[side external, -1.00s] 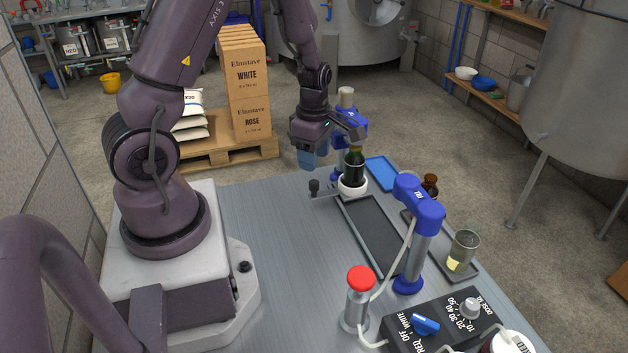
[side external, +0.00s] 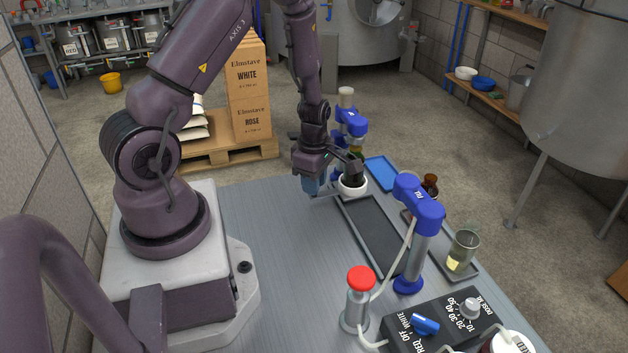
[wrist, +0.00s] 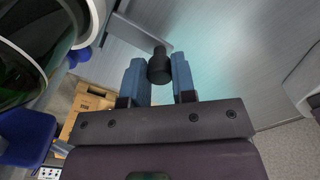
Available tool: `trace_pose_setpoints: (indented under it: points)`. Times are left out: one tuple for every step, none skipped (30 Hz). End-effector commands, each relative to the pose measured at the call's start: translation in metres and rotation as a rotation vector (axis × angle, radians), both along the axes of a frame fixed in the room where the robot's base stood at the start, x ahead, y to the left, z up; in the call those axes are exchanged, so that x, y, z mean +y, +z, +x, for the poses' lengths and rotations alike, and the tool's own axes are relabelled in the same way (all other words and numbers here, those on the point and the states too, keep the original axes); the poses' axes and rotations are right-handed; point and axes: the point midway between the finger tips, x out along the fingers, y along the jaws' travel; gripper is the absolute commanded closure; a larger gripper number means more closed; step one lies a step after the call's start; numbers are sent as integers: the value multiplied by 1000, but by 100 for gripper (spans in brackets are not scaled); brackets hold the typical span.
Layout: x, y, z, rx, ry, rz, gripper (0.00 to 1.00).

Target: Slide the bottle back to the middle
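The dark green bottle (wrist: 18,80) stands in a white round holder at the far end of the dark track (side external: 372,235). In the side view my gripper hides most of it, and the holder (side external: 352,190) shows below. In the wrist view the holder's white rim (wrist: 30,62) is at upper left. A black knob (wrist: 159,66) sits at the end of a grey bar joined to the holder side. My gripper (wrist: 160,75) is low, with its blue fingers on either side of the knob. I cannot tell whether they press on it.
A blue dispensing post labelled FILL (side external: 418,215) stands beside the track, and another blue post (side external: 348,122) rises behind the bottle. A red-topped button post (side external: 358,290) and a control box (side external: 445,320) are near the front. The left tabletop (side external: 290,260) is clear.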

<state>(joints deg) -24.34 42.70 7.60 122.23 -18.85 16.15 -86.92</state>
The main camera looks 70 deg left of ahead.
Motion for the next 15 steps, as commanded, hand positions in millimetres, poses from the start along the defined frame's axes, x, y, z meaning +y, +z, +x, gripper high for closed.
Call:
trace_pose_setpoints:
  points:
    - [0,0,0,0,0,0,100]
    - [0,0,0,0,0,0,100]
    - [0,0,0,0,0,0,100]
    - [0,0,0,0,0,0,100]
    - [-1,0,0,0,-1,0,100]
    - [-2,0,0,0,-1,0,100]
    - [-5,0,1,0,-2,0,100]
    - [-8,1,1,-1,-3,-1,100]
    - [-13,1,1,-1,-4,-1,100]
    - [-17,1,1,0,-5,-1,100]
    - [-22,1,1,0,-6,-1,100]
    - [-28,1,1,0,-6,-1,100]
    - [-33,1,1,0,-7,-1,100]
    - [-38,1,1,-1,-6,-1,100]
    - [-45,1,1,-1,-7,-1,100]
